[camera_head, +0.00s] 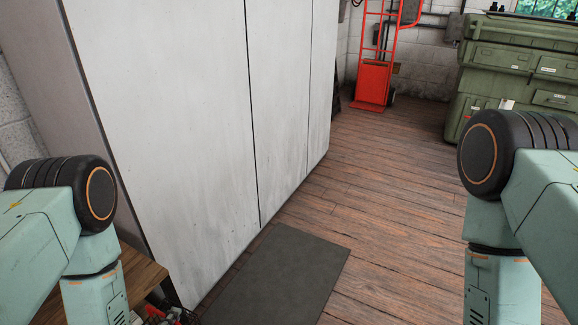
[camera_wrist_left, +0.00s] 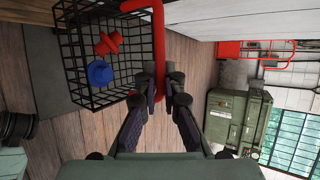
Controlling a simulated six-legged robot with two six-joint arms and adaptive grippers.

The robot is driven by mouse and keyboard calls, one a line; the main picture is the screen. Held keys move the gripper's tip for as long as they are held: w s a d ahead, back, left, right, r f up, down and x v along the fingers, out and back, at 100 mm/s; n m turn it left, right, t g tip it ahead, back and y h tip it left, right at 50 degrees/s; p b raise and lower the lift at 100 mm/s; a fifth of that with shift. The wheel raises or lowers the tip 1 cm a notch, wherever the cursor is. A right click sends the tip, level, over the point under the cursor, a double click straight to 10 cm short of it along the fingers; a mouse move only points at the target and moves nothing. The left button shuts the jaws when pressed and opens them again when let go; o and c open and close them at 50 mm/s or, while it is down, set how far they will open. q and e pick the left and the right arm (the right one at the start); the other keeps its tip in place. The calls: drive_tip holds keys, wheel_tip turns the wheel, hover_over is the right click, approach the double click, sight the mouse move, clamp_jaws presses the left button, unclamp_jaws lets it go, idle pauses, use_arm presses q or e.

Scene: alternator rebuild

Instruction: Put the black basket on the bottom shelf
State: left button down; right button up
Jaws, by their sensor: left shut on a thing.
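The black basket (camera_wrist_left: 78,62) is an open wire mesh basket with a red tubular handle (camera_wrist_left: 159,40). In the left wrist view it hangs at the upper left, with a red item (camera_wrist_left: 108,43) and a blue item (camera_wrist_left: 100,73) inside. My left gripper (camera_wrist_left: 163,88) is shut on the red handle. In the head view only a small part of the held load shows at the bottom left edge, and the left fingers are hidden below the frame. My right arm shows on the right, but its gripper is out of frame. I cannot identify the bottom shelf in either view.
A tall white cabinet (camera_head: 180,110) stands at left, with a dark mat (camera_head: 280,275) before it. A wooden surface (camera_head: 140,272) shows at lower left. A red hand truck (camera_head: 374,75) and green tool chest (camera_head: 505,70) stand at the back. The plank floor (camera_head: 385,190) is clear.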

use_arm(q)
drive_tip(key=d+r+m+g+h+p, duration=0.1)
drive_tip(key=d+r+m+h+p, duration=0.1)
drive_tip(key=r, duration=0.7)
drive_tip(key=d+r+m+g+h+p, duration=0.2)
drive_tip(key=d+r+m+h, duration=0.1)
drive_tip(key=r, duration=0.6)
drive_tip(key=d+r+m+g+h+p, duration=0.1)
drive_tip(key=d+r+m+h+p, duration=0.1)
drive_tip(key=r+m+h, duration=0.3)
wheel_tip(320, 180, up, 4)
drive_tip(key=shift+d+r+m+g, duration=0.25)
drive_tip(key=shift+d+m+g, duration=0.15)
drive_tip(key=shift+d+m, duration=0.3)
drive_tip(key=shift+w+d, duration=0.1)
